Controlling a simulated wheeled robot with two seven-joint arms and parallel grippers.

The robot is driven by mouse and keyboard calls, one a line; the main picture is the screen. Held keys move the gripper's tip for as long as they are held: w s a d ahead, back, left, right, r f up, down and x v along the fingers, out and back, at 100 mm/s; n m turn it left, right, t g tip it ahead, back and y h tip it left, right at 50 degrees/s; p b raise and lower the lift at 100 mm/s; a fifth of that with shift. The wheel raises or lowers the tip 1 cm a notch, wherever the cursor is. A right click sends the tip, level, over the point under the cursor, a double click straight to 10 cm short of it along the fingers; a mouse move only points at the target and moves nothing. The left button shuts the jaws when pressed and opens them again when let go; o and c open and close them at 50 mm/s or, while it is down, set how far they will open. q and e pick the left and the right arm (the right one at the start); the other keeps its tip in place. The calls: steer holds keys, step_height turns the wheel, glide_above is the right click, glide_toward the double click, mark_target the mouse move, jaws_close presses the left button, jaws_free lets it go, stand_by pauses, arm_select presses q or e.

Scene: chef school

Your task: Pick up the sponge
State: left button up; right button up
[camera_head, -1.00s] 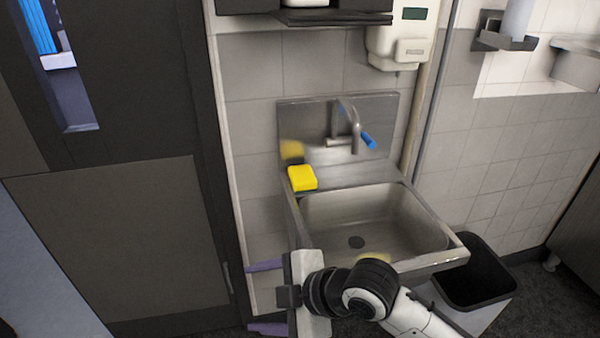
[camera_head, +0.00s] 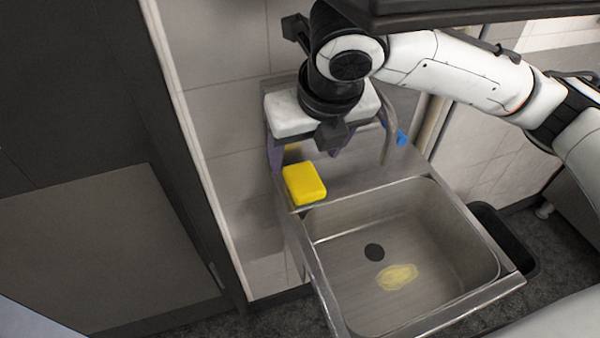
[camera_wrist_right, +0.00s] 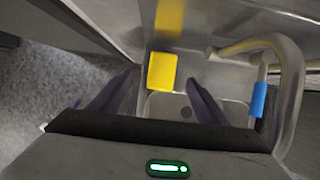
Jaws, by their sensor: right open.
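The yellow sponge (camera_head: 304,184) lies on the back left corner of the steel sink's rim. It also shows in the right wrist view (camera_wrist_right: 162,71), ahead of and between the two fingers. My right gripper (camera_head: 307,158) is above and behind the sponge, at the sink's back wall. Its purple fingers are apart with nothing between them, and they also show in the right wrist view (camera_wrist_right: 158,98). The sponge appears apart from both fingers. My left gripper is not in any view.
A curved faucet (camera_head: 388,130) with a blue handle (camera_head: 402,137) stands right of the gripper. A dark cabinet (camera_head: 120,240) is at the left. A black bin (camera_head: 518,240) stands right of the sink.

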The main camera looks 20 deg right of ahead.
mark_target(304, 178)
steer(key=x, duration=0.3)
steer(key=shift+s, duration=0.15)
steer(key=f, duration=0.4)
steer(key=shift+w+d+f+b, duration=0.15)
steer(key=shift+w+d+b, duration=0.2)
steer(key=shift+w, duration=0.05)
steer(key=shift+w+f, duration=0.25)
steer(key=shift+f, duration=0.15)
steer(key=c, duration=1.1)
steer(key=shift+r, duration=0.1)
